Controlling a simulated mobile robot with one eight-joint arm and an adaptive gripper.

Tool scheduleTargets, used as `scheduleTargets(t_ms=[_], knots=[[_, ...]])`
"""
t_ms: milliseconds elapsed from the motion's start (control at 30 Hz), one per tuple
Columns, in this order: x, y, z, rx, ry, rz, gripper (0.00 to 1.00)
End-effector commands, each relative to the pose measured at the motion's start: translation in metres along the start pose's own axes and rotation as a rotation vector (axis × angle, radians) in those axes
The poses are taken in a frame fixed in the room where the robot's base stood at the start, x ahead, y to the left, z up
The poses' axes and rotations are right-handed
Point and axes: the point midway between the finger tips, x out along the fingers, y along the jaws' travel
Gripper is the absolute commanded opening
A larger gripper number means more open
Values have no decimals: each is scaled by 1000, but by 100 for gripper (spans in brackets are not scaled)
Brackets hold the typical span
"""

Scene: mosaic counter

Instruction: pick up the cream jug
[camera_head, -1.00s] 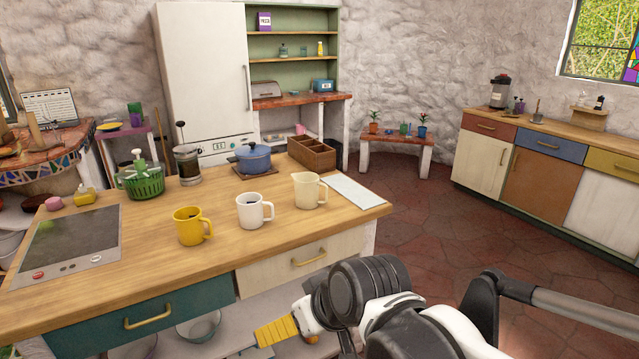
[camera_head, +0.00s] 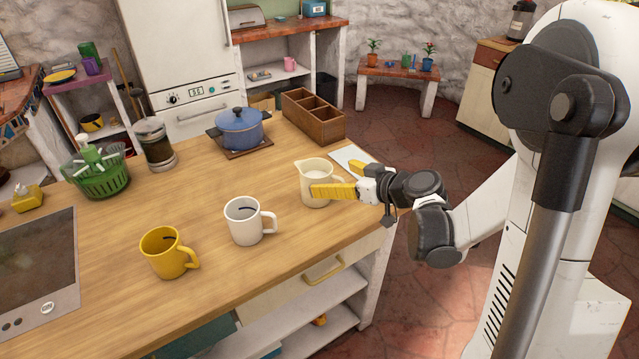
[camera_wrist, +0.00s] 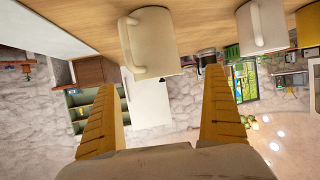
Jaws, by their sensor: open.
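The cream jug (camera_head: 312,171) stands upright near the right end of the wooden counter, its handle toward my gripper. My gripper (camera_head: 333,178) is open and low at the counter's right end, its yellow fingers pointing left. The near finger crosses in front of the jug, and the far finger shows behind it to the right. In the upside-down wrist view, the jug (camera_wrist: 153,48) appears between the lines of the two fingers, around the tips of my gripper (camera_wrist: 165,78). I cannot tell whether a finger touches it.
A white mug (camera_head: 243,222) and a yellow mug (camera_head: 165,254) stand left of the jug. A wooden compartment box (camera_head: 318,124) and a blue pot (camera_head: 240,130) stand behind. A pale flat sheet (camera_head: 345,156) lies behind the jug. The counter front is clear.

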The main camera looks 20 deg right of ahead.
Motion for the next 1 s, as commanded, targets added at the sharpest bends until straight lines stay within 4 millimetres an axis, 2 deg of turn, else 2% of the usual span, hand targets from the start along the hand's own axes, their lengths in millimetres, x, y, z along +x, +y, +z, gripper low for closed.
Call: scheduleTargets(t_ms=[100, 267, 533, 800, 967, 1000], knots=[[14, 0, 1, -1, 0, -1, 100], [23, 1, 1, 0, 0, 0, 100], [64, 4, 2, 0, -1, -1, 100], [68, 5, -1, 1, -1, 1, 100], [68, 5, -1, 1, -1, 1, 51], [68, 5, -1, 1, -1, 1, 39]])
